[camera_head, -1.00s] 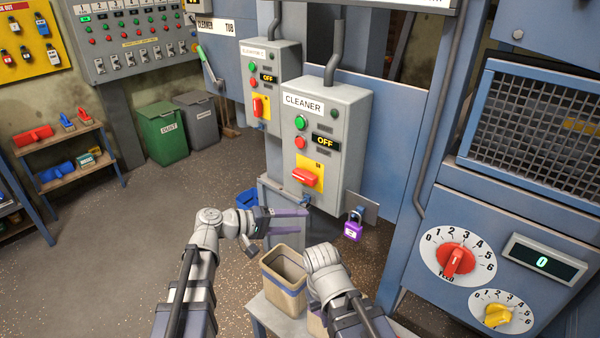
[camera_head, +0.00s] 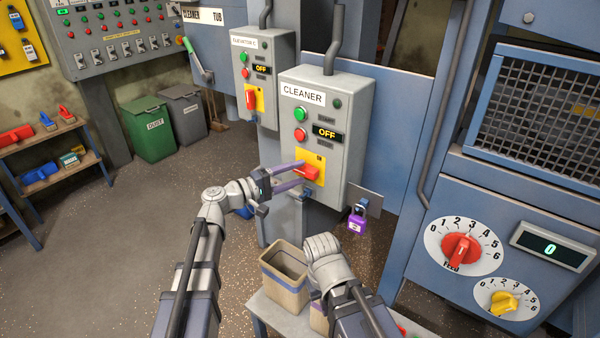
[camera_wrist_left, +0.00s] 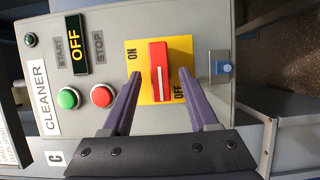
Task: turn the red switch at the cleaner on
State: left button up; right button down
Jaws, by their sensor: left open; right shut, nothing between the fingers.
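The red switch (camera_head: 311,173) is a bar handle on a yellow plate (camera_head: 309,157), low on the grey CLEANER box (camera_head: 352,110). The box's display (camera_head: 326,133) reads OFF. My left gripper (camera_head: 303,172) is at the switch, open. In the left wrist view its two purple fingers (camera_wrist_left: 159,75) stand on either side of the red handle (camera_wrist_left: 159,65), with gaps showing. There ON is printed at the plate's left and OFF at its lower right, near the handle's end. My right arm is low in the head view; its fingers do not show.
A similar ELEVATOR box (camera_head: 262,65) stands left of it, also showing OFF. A purple padlock (camera_head: 356,221) hangs below right. A tan bin (camera_head: 286,280) stands on a low bench beside my right arm. Open floor lies to the left.

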pick_arm(q)
jog(key=shift+x, duration=0.85)
grip_shut()
